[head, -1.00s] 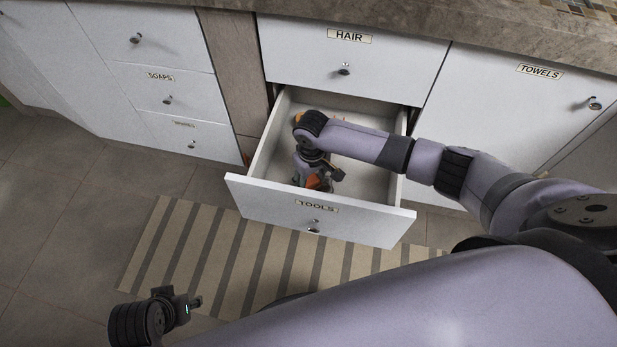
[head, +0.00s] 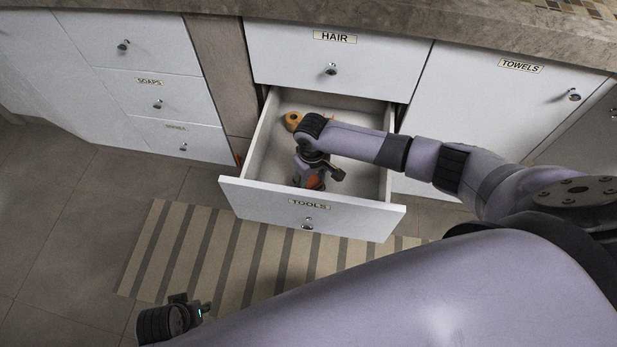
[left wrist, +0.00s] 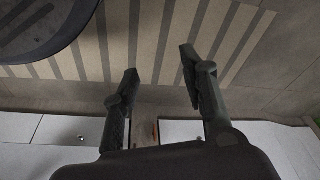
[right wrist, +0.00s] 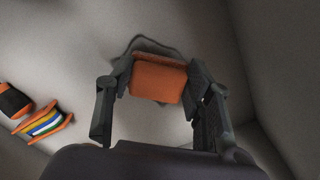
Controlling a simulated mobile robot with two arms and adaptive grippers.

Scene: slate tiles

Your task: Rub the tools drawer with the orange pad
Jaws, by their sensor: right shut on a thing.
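The tools drawer (head: 262,202) is pulled open, with its TOOLS label on the front. My right gripper (head: 312,183) reaches down inside it. In the right wrist view my right gripper (right wrist: 160,85) is shut on the orange pad (right wrist: 158,82), with a finger on each side. The pad is close over the drawer floor (right wrist: 60,50), beside a dark shadow or smear; I cannot tell if it touches. In the head view the gripper mostly hides the pad. My left gripper (left wrist: 155,85) is open and empty, its fingers apart above the floor.
A yellow-orange roll (head: 293,120) lies at the drawer's back left. In the right wrist view a colourful striped thing (right wrist: 45,122) and an orange-and-black thing (right wrist: 12,102) lie at left. The hair drawer (head: 290,60) above is closed. A striped rug (head: 190,250) lies below.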

